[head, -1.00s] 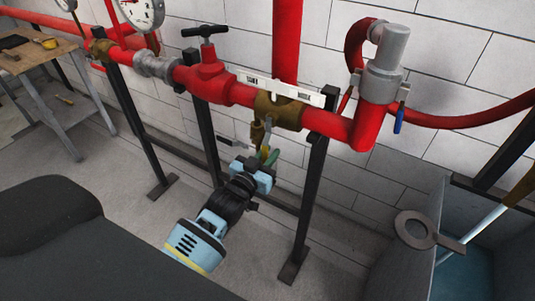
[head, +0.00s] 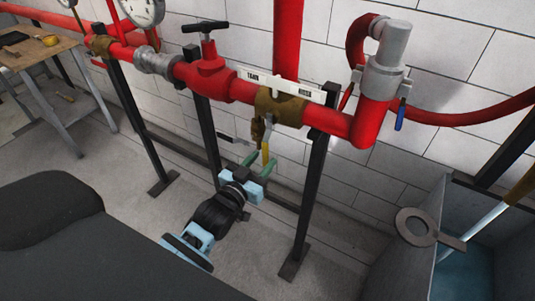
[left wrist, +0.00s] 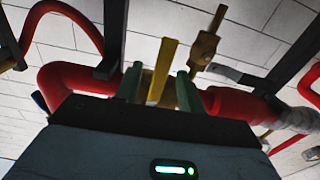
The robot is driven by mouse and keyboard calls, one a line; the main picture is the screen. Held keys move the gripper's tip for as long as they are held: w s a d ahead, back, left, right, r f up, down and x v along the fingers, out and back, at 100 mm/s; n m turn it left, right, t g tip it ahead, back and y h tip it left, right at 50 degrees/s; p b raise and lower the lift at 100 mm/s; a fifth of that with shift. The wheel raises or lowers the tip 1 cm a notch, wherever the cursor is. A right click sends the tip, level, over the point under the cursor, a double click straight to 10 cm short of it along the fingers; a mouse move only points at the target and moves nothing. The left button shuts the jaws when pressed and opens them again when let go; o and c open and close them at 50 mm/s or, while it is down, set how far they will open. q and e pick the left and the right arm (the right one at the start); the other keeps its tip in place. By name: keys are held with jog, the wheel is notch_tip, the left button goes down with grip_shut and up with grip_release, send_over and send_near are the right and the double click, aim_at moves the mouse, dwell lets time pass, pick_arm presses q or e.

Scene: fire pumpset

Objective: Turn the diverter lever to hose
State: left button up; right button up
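The brass diverter valve (head: 282,108) sits in the red pipe under a white label plate (head: 287,86). The plate's right word looks like HOSE; its left word is hard to read. A yellow lever (head: 265,151) hangs down below the valve. My left gripper (head: 262,164) is at the lever with its green fingers spread, one on each side. In the left wrist view the yellow lever (left wrist: 163,70) stands between the fingers, nearer the right one, with a gap on the left. Contact with the right finger cannot be told. My right gripper is not in view.
A brass fitting (head: 257,130) hangs just left of the lever. Black support posts (head: 307,205) flank the valve. A workbench (head: 40,50) stands at far left.

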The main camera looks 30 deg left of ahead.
aim_at(265, 157)
pick_arm(q)
jog(key=shift+s+a, duration=0.1)
jog(key=shift+s, duration=1.55)
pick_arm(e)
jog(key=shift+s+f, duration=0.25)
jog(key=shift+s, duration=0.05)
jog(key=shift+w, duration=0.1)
pick_arm(q)
jog(key=shift+s+f, duration=0.15)
jog(key=shift+f, duration=0.1)
jog(key=s+d+f+g+p, duration=0.1)
jog(key=s+f+g, duration=0.2)
jog(key=s+f, duration=0.3)
jog(key=s+d+f+g+p, duration=0.1)
jog(key=s+f, duration=0.5)
jog(key=s, duration=0.8)
jog(key=s+d+f+m+g+p, duration=0.1)
jog(key=s+f+g, duration=0.4)
jog(key=s, duration=0.5)
jog(key=shift+s+d+f+h, duration=0.4)
jog(key=shift+d+f, duration=0.3)
jog(key=shift+d, duration=0.05)
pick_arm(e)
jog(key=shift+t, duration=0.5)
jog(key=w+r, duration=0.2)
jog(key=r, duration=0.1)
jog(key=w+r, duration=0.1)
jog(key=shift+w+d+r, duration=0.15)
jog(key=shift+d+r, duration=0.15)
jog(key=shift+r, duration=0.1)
